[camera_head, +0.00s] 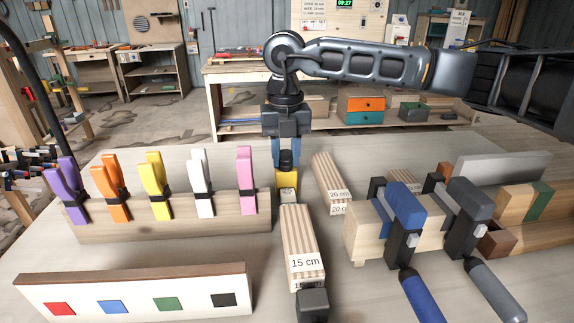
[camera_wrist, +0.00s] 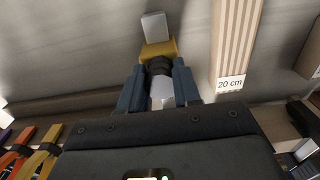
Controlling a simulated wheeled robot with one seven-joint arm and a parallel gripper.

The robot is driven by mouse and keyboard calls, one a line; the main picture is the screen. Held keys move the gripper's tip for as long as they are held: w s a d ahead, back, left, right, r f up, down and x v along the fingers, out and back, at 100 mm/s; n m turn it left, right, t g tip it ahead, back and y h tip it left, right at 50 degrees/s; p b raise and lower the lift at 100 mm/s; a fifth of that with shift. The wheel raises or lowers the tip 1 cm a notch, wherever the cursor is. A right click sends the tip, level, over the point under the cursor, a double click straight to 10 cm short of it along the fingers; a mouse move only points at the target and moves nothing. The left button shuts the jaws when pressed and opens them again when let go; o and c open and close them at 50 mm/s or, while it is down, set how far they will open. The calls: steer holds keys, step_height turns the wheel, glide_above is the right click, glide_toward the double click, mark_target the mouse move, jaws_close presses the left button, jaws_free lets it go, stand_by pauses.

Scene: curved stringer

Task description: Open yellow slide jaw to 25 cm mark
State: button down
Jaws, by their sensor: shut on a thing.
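The yellow slide jaw (camera_head: 289,181) is near the middle of the bench in the head view, just beyond the striped block marked 15 cm (camera_head: 301,245). It also shows at the top of the wrist view (camera_wrist: 157,50), with a pale grey block (camera_wrist: 153,26) at its far side. My gripper (camera_head: 286,158) reaches down from above. Its blue fingers (camera_wrist: 158,90) are shut on the black part (camera_wrist: 159,67) attached to the yellow jaw. A striped block marked 20 cm (camera_head: 332,184) lies to the right of the jaw, apart from it. I cannot see the bar clearly.
Coloured spring clamps (camera_head: 155,185) stand on a wooden rail at the left. A board with colour squares (camera_head: 140,292) lies in front. A dark clamp end (camera_head: 312,303) is near the front edge. Blue and grey clamps (camera_head: 408,212) grip a wooden block at the right.

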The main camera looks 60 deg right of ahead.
steer(key=c, duration=0.8)
jaws_free()
steer(key=shift+r+b, duration=0.45)
steer(key=shift+r, duration=3.45)
